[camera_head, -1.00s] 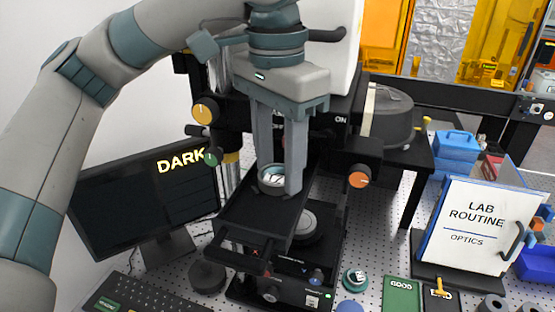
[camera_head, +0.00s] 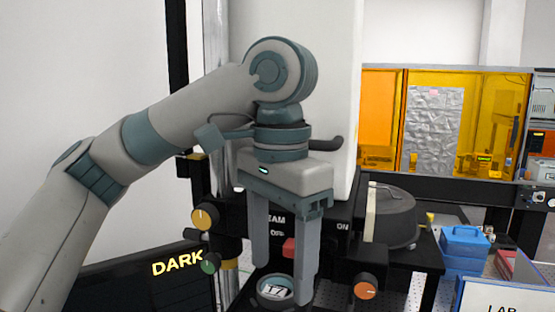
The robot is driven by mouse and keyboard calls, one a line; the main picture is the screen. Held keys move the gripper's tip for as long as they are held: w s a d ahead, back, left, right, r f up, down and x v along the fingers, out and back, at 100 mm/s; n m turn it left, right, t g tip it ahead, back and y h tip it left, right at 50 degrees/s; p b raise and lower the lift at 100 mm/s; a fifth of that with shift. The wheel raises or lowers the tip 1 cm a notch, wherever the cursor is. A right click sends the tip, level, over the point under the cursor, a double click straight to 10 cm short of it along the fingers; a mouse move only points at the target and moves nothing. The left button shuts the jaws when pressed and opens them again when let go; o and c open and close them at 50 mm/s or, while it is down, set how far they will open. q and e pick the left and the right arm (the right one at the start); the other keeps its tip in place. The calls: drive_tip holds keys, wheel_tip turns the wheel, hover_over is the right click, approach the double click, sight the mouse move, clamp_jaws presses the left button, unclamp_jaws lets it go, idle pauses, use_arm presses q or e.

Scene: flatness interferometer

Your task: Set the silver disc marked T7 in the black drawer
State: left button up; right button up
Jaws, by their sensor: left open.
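The silver disc (camera_head: 275,291) shows at the bottom edge of the head view, with a pale marked face turned up; the mark is too small to read surely. It lies in the black drawer (camera_head: 244,302), of which only a part shows because the picture's bottom edge cuts it off. My left gripper (camera_head: 282,285) is open, pointing down above the disc. Its two fingers stand apart, with the disc low between and below their tips, apparently free of them. My right gripper is not in view.
The instrument's black frame with an orange knob (camera_head: 366,291) and a yellow knob (camera_head: 205,218) stands close around my left gripper. A monitor reading DARK (camera_head: 150,285) is at the lower left. A round dark housing (camera_head: 388,218) and blue boxes (camera_head: 464,245) stand to the right.

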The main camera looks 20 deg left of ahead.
use_arm(q)
wheel_tip(320, 180, up, 16)
drive_tip(key=b, duration=0.1)
drive_tip(key=shift+s+a+f, duration=0.2)
idle(0.3)
idle(0.5)
